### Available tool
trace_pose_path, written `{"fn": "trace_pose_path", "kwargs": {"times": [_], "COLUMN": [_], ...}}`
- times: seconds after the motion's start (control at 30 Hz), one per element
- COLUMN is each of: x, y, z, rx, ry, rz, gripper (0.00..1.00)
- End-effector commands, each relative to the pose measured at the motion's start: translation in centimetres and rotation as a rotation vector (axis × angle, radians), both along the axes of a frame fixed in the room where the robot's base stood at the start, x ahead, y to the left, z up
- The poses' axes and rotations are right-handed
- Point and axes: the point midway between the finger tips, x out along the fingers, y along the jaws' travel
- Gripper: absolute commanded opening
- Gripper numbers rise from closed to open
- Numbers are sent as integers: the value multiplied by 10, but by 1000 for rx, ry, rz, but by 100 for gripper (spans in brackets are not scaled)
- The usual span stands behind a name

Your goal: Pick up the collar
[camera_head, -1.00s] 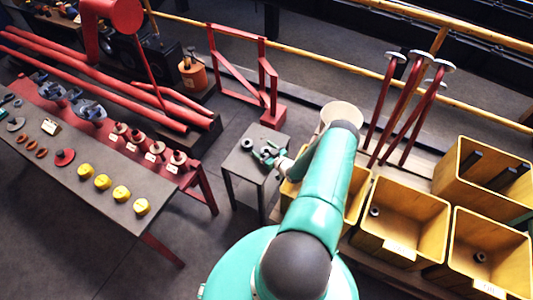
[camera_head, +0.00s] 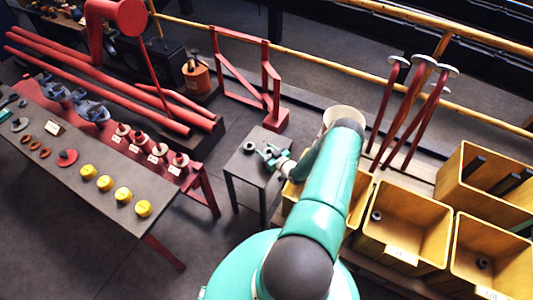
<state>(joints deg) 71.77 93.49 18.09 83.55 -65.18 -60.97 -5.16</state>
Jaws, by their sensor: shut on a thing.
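My gripper (camera_head: 268,154) is at the small grey table (camera_head: 247,172), with its teal fingers low over the top. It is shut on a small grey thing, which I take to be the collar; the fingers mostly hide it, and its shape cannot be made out. A dark ring-shaped part (camera_head: 248,148) sits on the same table just left of the fingers, apart from them as far as I can tell. My arm hides the space to the right of the table.
A long bench (camera_head: 95,205) with yellow caps and red-based parts stands at left. Yellow bins (camera_head: 405,225) fill the right. A red frame (camera_head: 240,95) stands behind the small table, and red stanchions (camera_head: 405,120) rise behind the bins. Floor between bench and table is clear.

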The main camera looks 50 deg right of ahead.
Motion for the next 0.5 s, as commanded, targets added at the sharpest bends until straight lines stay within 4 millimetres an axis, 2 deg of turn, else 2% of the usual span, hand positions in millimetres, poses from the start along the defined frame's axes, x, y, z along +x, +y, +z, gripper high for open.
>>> {"fn": "trace_pose_path", "kwargs": {"times": [0.07,0.17,0.4,0.5], "x": [1,-7,-31,-46], "y": [-1,11,49,72], "z": [14,30,79,89], "rx": [-3,0,2,3], "ry": [-3,-1,2,1], "rz": [1,2,2,3], "gripper": [9,9,9,9]}}
